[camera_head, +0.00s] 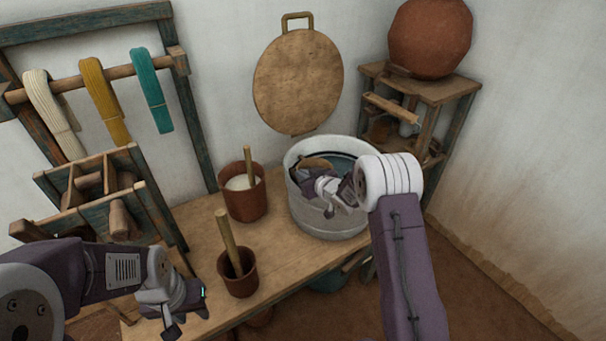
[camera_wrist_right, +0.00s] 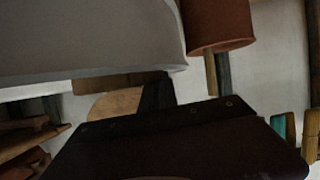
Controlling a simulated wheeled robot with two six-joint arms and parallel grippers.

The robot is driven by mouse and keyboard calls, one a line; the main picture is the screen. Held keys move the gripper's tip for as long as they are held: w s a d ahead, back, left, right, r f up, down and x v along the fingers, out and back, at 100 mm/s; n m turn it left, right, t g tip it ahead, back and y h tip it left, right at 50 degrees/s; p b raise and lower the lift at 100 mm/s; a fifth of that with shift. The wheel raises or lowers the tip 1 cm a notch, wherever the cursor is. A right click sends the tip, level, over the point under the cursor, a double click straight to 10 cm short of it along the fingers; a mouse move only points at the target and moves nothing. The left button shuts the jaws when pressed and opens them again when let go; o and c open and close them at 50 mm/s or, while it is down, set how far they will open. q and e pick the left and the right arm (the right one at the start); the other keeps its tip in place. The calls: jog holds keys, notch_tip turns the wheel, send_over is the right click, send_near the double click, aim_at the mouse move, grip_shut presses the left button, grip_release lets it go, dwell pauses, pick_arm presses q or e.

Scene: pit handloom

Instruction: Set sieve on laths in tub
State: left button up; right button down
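The pale grey tub (camera_head: 325,218) stands at the right end of the bench, with a blue-green inside; its outer wall seems to fill the upper left of the right wrist view (camera_wrist_right: 80,40). My right gripper (camera_head: 312,188) is over the tub's opening, at its left half. A brown rounded piece (camera_head: 318,161) shows behind it by the far rim; I cannot tell whether it is the sieve. The gripper's grip is unclear, and its dark body (camera_wrist_right: 180,145) hides much of the wrist view. Laths are not distinguishable. My left gripper (camera_head: 188,318) is low at the bench's front left, apparently empty, fingers apart.
A brown pot with white contents and a stick (camera_head: 245,202) stands left of the tub. A smaller pot with a stick (camera_head: 238,278) stands nearer. A round wooden board (camera_head: 298,82) hangs behind. A shelf (camera_head: 440,90) with a clay jar (camera_head: 430,38) stands right. Skeins hang left.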

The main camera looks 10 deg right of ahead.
jog(key=shift+f+b, duration=0.3)
jog(key=shift+f, duration=0.4)
jog(key=c, duration=1.6)
grip_release()
jog(key=shift+o, duration=0.2)
jog(key=shift+o, duration=0.6)
jog(key=shift+s+f, duration=0.1)
jog(key=shift+f, duration=0.05)
